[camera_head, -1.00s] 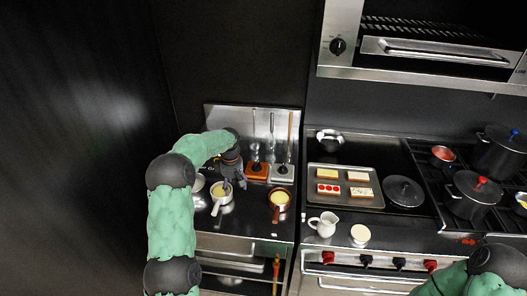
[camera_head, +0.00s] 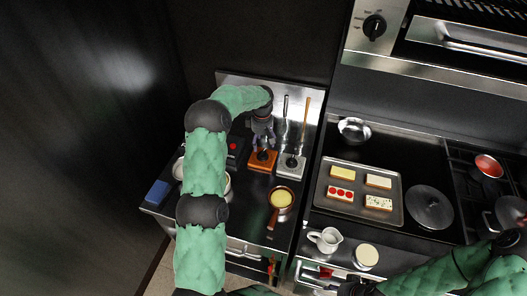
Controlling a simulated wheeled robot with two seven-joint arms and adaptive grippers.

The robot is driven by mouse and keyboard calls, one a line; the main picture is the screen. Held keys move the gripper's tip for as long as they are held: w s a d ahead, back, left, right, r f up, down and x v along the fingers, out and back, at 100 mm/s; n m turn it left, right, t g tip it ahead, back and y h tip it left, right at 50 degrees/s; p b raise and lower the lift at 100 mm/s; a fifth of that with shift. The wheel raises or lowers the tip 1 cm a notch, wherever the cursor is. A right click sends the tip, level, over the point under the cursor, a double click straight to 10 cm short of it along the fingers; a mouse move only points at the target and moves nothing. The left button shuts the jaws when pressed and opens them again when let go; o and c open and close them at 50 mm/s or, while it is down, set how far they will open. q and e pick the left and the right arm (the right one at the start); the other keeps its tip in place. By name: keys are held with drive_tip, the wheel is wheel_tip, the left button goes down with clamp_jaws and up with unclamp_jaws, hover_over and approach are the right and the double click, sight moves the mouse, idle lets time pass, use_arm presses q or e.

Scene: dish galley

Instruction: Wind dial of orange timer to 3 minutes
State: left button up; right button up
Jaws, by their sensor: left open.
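The orange timer (camera_head: 259,165) stands at the back of the left counter, a dark dial on its top. A white-grey timer (camera_head: 290,172) stands close to its right. My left gripper (camera_head: 264,147) points down right over the orange timer's dial with its fingers apart. The fingers partly cover the dial, and I cannot tell whether they touch it. The dial's setting is too small to read. My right gripper (camera_head: 340,287) is low at the front edge near the stove controls, and its jaws are not clear.
A steel backsplash with hanging utensils rises behind the timers. A dark box with a red button (camera_head: 233,147) is left of the orange timer. A brown-handled pan (camera_head: 281,197) is in front. A tray (camera_head: 330,206) and a jug (camera_head: 325,240) are right. A blue block (camera_head: 157,192) is at left.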

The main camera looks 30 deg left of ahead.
sight(263, 152)
use_arm(q)
drive_tip(key=f, duration=0.7)
drive_tip(key=shift+w+f, duration=0.15)
drive_tip(key=shift+w, duration=0.05)
drive_tip(key=c, duration=1.2)
